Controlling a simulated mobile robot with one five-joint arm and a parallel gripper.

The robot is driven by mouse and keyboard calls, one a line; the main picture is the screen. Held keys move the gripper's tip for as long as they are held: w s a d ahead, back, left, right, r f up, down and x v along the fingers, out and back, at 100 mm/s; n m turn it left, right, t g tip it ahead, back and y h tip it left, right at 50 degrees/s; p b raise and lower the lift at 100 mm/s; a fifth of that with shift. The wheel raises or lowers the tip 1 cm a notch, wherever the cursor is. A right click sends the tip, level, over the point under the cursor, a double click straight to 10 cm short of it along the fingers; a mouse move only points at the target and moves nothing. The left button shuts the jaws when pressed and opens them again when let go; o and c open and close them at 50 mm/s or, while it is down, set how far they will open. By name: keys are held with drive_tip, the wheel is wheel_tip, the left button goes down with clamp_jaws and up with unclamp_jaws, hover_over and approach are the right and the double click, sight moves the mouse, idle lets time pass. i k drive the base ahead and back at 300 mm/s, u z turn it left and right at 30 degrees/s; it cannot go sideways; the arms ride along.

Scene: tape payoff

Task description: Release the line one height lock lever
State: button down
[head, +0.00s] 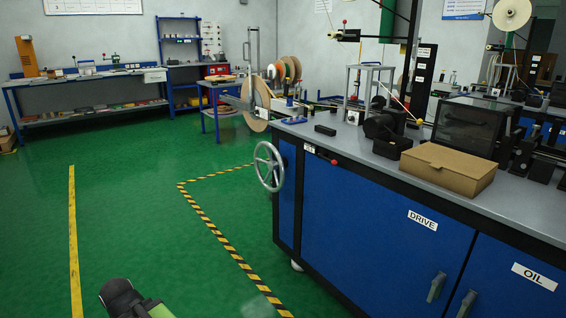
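A short dark lever with a red knob (333,161) sits on the front of the blue machine cabinet, just below the worktop edge. It lies close to horizontal, its red end toward the right. A small white label (310,148) is just above it, too small to read. I cannot tell whether this is the line one height lock lever. A grey spoked handwheel (269,166) stands out from the cabinet's left end, left of the lever. A black and green part of my own arm shows at the bottom edge. My gripper's fingers are not in view.
The blue cabinet (375,225) has doors labelled DRIVE and OIL. A cardboard box (447,169) stands on its worktop. Black-yellow floor tape (217,232) runs left of the cabinet. The green floor (125,195) is open there. Blue workbenches (92,98) stand at the back.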

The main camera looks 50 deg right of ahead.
sight(327, 160)
drive_tip(key=u, duration=0.35)
drive_tip(key=i, duration=1.55)
drive_tip(key=z, duration=0.05)
